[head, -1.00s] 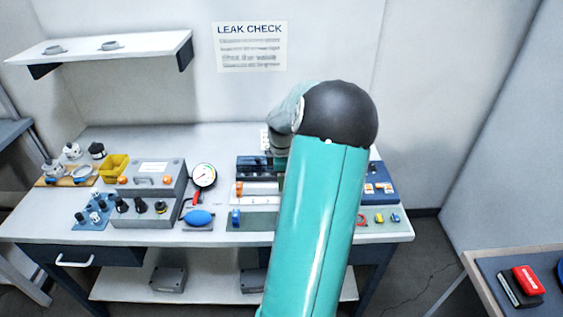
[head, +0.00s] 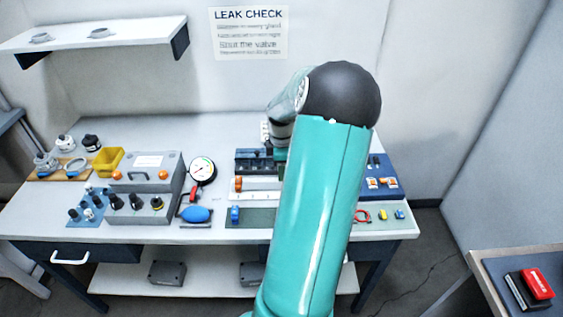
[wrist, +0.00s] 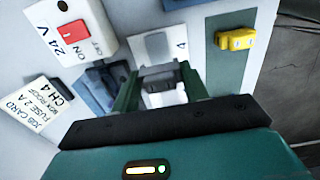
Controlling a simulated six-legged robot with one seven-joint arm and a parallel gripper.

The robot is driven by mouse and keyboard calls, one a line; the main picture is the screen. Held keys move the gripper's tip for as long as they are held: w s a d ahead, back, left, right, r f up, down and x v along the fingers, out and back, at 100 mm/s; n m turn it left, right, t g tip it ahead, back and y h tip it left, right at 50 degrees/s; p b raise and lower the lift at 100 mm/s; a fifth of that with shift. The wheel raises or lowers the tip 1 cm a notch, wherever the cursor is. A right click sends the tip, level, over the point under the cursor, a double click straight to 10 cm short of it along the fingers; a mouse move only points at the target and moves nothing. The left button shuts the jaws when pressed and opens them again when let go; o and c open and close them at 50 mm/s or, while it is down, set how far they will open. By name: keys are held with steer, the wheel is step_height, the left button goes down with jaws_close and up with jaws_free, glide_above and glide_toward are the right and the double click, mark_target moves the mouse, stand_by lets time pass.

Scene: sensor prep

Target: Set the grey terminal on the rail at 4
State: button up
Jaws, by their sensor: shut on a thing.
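My gripper (wrist: 160,74) has its two green fingers closed on a small grey block, which I take to be the grey terminal (wrist: 160,83). In the wrist view the held block is just in front of a white strip (wrist: 187,72) with the printed number 4. A lighter grey square (wrist: 157,46) shows on the strip beside the 4; I cannot tell whether it is part of the held block. Whether the block touches the rail is unclear. In the head view my arm hides the gripper and the block; a dark rail unit (head: 254,162) shows left of the arm.
In the wrist view a yellow part (wrist: 236,40) lies right of the strip, and a white 24 V box (wrist: 70,35) with a red switch and a job card (wrist: 38,104) lie left. A gauge (head: 202,171) and a blue bulb (head: 196,214) stand on the bench left of my arm.

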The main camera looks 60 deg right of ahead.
steer(key=shift+d+f, duration=0.15)
steer(key=shift+f, duration=1.8)
steer(key=shift+s+f, duration=0.1)
steer(key=shift+f, duration=0.25)
stand_by(1.0)
steer(key=o, duration=0.9)
steer(key=shift+r, duration=3.5)
